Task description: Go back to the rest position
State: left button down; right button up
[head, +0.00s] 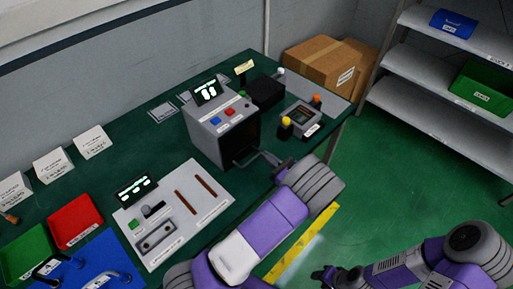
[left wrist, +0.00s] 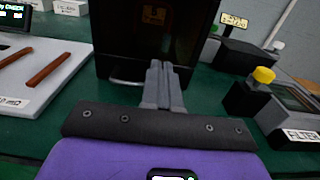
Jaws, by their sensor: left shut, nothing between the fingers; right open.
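The microwave generator (head: 207,133), a grey box with a lit display and red and blue buttons, stands on the green table. Its dark front faces my left arm. My left gripper (head: 268,158) is just in front of that dark face, partly hidden by my own arm. In the left wrist view my left gripper (left wrist: 159,70) is shut and empty, pointing at the dark front (left wrist: 150,40). A metal bar shows low on that front, to the left of the fingers; I cannot tell whether they touch. My right gripper (head: 328,275) is open and empty over the floor at the bottom.
A white panel (head: 215,207) with two brown rods lies left of my left arm. A filter device (head: 303,120) with yellow and orange knobs stands to the right. Red tray (head: 93,232), green tray (head: 42,241) and blue mat are at lower left. Shelves (head: 440,68) stand right; green floor is clear.

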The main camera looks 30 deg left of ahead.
pick_arm(q)
jog(key=v, duration=0.6)
jog(key=shift+d, duration=0.15)
